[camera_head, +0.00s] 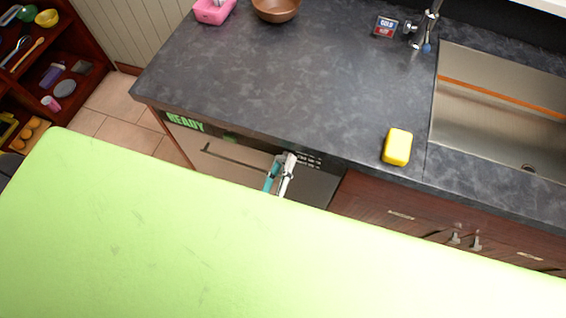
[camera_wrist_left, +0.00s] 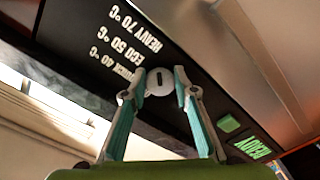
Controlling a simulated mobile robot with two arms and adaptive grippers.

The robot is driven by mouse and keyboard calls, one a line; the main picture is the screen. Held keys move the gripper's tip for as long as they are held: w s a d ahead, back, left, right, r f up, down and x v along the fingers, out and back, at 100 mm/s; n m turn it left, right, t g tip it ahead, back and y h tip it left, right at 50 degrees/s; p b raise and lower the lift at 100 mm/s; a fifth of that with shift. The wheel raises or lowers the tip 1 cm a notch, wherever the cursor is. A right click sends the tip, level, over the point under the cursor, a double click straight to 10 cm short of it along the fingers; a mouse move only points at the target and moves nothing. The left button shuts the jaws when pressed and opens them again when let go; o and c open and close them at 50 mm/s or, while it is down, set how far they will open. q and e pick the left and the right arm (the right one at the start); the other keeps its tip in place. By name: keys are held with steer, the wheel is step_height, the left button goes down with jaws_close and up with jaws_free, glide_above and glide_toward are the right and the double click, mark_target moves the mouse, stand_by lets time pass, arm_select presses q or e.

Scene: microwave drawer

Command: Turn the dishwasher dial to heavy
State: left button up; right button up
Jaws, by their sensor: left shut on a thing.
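The dishwasher (camera_head: 232,157) is set under the dark counter, with a black control panel along its top. In the left wrist view the dial (camera_wrist_left: 158,90) is a round white knob with a dark mark. The printed labels heavy 70, eco 50 and a 40-degree setting (camera_wrist_left: 122,48) appear upside down beside it. I cannot tell which label the mark points to. My left gripper (camera_head: 287,165) is at the panel, its fingers on either side of the dial and shut on it in the left wrist view (camera_wrist_left: 158,82). In the head view the gripper hides the dial. My right gripper is not in view.
A green ready display (camera_head: 186,123) is lit on the panel, with a green button (camera_wrist_left: 228,124) near it. A yellow sponge (camera_head: 397,147) lies on the counter (camera_head: 270,75) near the sink (camera_head: 490,125). A brown bowl (camera_head: 276,8) stands at the back.

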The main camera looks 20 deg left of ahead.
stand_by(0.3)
arm_select(q)
steer(key=o, duration=1.1)
steer(key=shift+c, duration=0.2)
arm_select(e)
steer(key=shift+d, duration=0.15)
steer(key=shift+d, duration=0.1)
arm_select(q)
steer(key=shift+s, duration=0.1)
steer(key=s, duration=1.1)
steer(key=shift+s+a, duration=0.2)
steer(key=shift+s, duration=0.2)
